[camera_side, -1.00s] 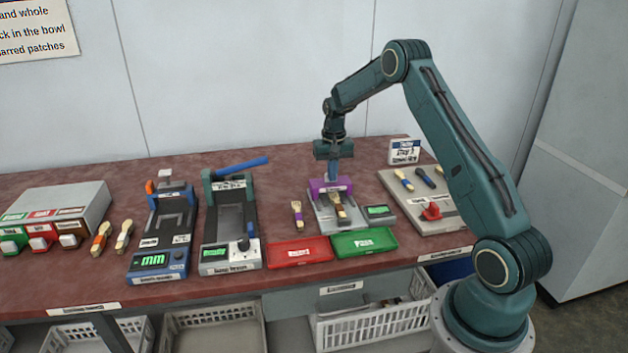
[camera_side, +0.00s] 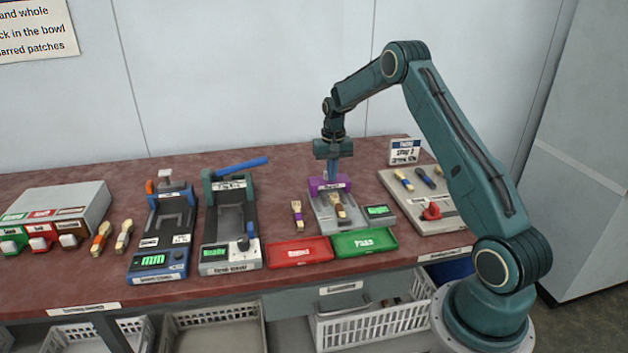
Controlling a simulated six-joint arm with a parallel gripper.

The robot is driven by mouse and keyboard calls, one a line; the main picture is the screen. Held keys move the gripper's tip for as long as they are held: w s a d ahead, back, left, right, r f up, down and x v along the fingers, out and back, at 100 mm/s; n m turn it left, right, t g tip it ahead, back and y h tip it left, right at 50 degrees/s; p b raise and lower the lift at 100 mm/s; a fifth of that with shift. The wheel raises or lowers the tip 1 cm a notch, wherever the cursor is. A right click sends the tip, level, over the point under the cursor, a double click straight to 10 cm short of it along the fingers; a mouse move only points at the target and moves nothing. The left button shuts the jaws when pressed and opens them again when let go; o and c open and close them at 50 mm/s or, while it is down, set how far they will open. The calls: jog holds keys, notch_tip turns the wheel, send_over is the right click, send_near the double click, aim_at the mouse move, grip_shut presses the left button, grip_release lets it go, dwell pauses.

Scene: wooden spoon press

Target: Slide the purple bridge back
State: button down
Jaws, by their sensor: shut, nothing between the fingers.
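The purple bridge (camera_side: 329,184) spans the back end of a grey fixture (camera_side: 327,216) on the bench. A wooden spoon (camera_side: 339,207) with a dark part lies in the fixture, in front of the bridge. My gripper (camera_side: 331,176) points straight down with its fingers shut and empty. Its tips are at the top or far side of the bridge; I cannot tell which, or whether they touch it.
A small green display (camera_side: 379,211) adjoins the fixture on the right. A loose spoon (camera_side: 297,215) lies left of it. A red tray (camera_side: 300,252) and a green tray (camera_side: 364,242) sit in front. A grey board (camera_side: 440,215) with several spoons is at right.

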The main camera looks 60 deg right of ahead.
jog(key=shift+s+r, duration=0.1)
jog(key=shift+r, duration=0.05)
notch_tip(320, 180, up, 7)
dwell(1.3)
jog(key=shift+a, duration=0.1)
jog(key=s+a+r+n+t, duration=0.1)
jog(key=s+a+r, duration=0.2)
jog(key=a+r, duration=0.25)
jog(key=s+a+r+n+t, duration=0.1)
jog(key=s+a+r+n, duration=0.15)
jog(key=a+r, duration=0.3)
jog(key=s+a+r+n, duration=0.1)
jog(key=s+a+r, duration=0.2)
jog(key=a+r, duration=0.3)
jog(key=s+a+n+t, duration=0.1)
jog(key=s+a+n, duration=0.1)
jog(key=s+a, duration=0.4)
jog(key=s+a+n+t, duration=0.2)
jog(key=s+a, duration=0.5)
jog(key=s, duration=0.8)
jog(key=shift+a+f+t, duration=0.15)
jog(key=shift+f+t, duration=0.15)
jog(key=shift+f, duration=0.05)
